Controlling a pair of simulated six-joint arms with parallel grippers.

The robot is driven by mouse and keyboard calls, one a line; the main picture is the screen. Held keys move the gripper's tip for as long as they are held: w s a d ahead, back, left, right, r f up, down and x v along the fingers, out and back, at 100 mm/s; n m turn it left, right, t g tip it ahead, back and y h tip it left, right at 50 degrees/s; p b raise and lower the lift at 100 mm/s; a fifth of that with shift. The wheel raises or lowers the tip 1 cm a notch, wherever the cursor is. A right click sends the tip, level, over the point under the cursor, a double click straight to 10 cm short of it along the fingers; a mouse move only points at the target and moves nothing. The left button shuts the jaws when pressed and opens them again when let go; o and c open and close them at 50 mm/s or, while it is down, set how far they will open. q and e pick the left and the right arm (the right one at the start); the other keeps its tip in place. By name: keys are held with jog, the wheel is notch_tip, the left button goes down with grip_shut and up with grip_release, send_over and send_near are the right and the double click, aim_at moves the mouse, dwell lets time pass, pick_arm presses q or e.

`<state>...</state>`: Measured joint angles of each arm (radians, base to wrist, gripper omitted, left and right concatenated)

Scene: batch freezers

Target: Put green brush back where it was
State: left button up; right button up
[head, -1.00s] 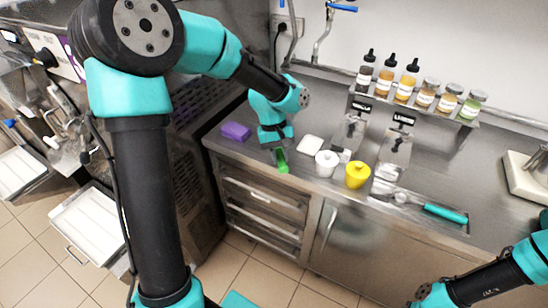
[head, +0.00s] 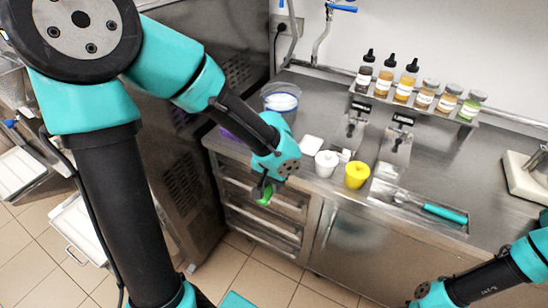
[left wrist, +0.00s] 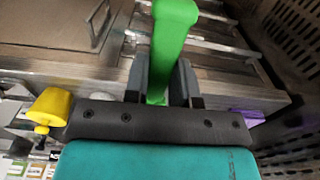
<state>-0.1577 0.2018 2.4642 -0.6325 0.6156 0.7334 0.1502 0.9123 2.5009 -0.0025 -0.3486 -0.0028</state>
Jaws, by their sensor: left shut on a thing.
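My left gripper (head: 264,186) is shut on the green brush (head: 265,195). It holds the brush in front of the counter's front edge, by the drawers. In the left wrist view the brush's green body (left wrist: 172,35) stands up between the two fingers. The rest of the brush is hidden or too small to make out. Only the forearm of my right arm shows at the lower right, and its gripper is out of the picture.
On the steel counter (head: 300,193) stand a white tub (head: 326,163), a yellow tub (head: 357,175), a white pad (head: 312,145) and a clear container (head: 281,100). A purple object (head: 238,133) is partly behind my arm. A teal-handled tool (head: 445,213) lies in a tray. Bottles and jars line the back shelf.

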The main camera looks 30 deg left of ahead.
pick_arm(q)
jog(key=w+a, duration=0.2)
jog(key=w, duration=0.2)
jog(key=w+a+f, duration=0.1)
jog(key=w+a, duration=0.2)
jog(key=w, duration=0.1)
jog(key=w+a, duration=0.3)
jog(key=w, duration=0.1)
jog(key=shift+w+a+f, duration=0.1)
jog(key=shift+w+f, duration=0.1)
jog(key=shift+w, duration=0.15)
jog(key=shift+w+a, duration=0.2)
jog(key=shift+w, duration=0.05)
jog(key=shift+w+f, duration=0.1)
jog(key=shift+f, duration=1.7)
jog(key=shift+f, duration=0.2)
jog(key=o, duration=0.9)
jog(key=shift+r, duration=0.15)
